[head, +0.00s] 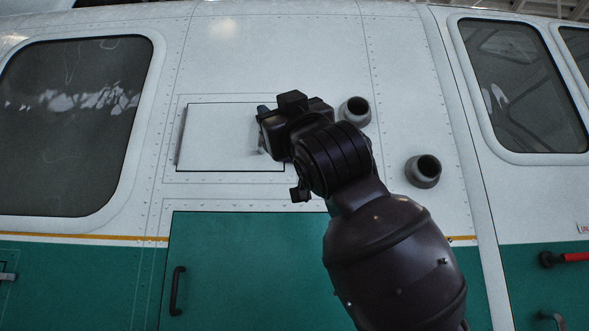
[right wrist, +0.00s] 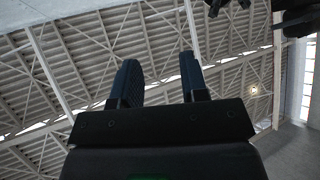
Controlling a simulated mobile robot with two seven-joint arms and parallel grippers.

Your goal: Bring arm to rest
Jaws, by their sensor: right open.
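My right arm rises from the bottom right of the head view, in front of a white and green helicopter side. Its gripper (head: 268,132) points left and away, near the right edge of a closed rectangular panel (head: 220,135), partly covering it. I cannot tell how far the gripper is from the panel. In the right wrist view the two dark fingers of the gripper (right wrist: 159,65) stand apart with nothing between them, and the hangar roof shows behind. My left gripper is not in view.
Two round ports, an upper one (head: 355,111) and a lower one (head: 423,171), stick out right of the gripper. A green door (head: 235,265) with a dark handle (head: 177,291) lies below. Windows flank it, a left one (head: 75,125) and a right one (head: 525,85). A red handle (head: 574,257) is far right.

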